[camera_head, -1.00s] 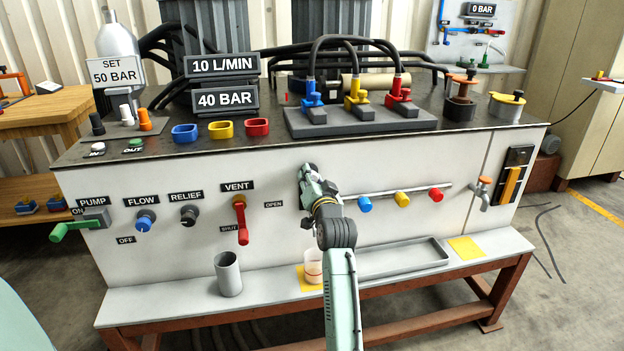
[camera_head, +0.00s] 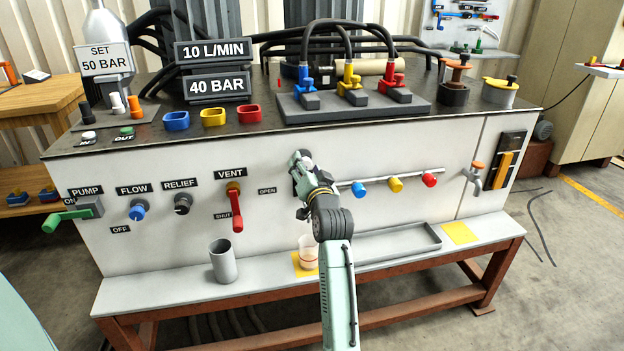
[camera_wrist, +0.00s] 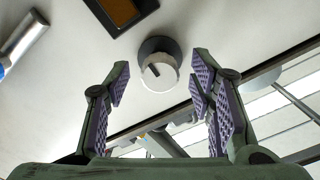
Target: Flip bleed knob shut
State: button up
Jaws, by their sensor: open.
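A round pale knob (camera_wrist: 158,72) with a dark pointer mark on its face sits on a dark round base on the white panel in the wrist view. I take it for the bleed knob. My gripper (camera_wrist: 157,85) is open and empty, with one purple-padded finger to each side of the knob's lower part in the picture. I cannot tell how far off the knob is, and no touch shows. In the head view my gripper (camera_head: 303,165) is close to the panel front, right of the OPEN label (camera_head: 267,190), and hides the knob.
The red vent lever (camera_head: 236,208) is left of my gripper. A rail with blue, yellow and red knobs (camera_head: 395,184) is to the right. A beaker (camera_head: 308,252) and a grey cup (camera_head: 222,262) stand on the ledge below. An amber window (camera_wrist: 122,10) is near the knob.

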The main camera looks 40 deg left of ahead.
jog(key=v, duration=1)
jog(key=shift+s, duration=0.1)
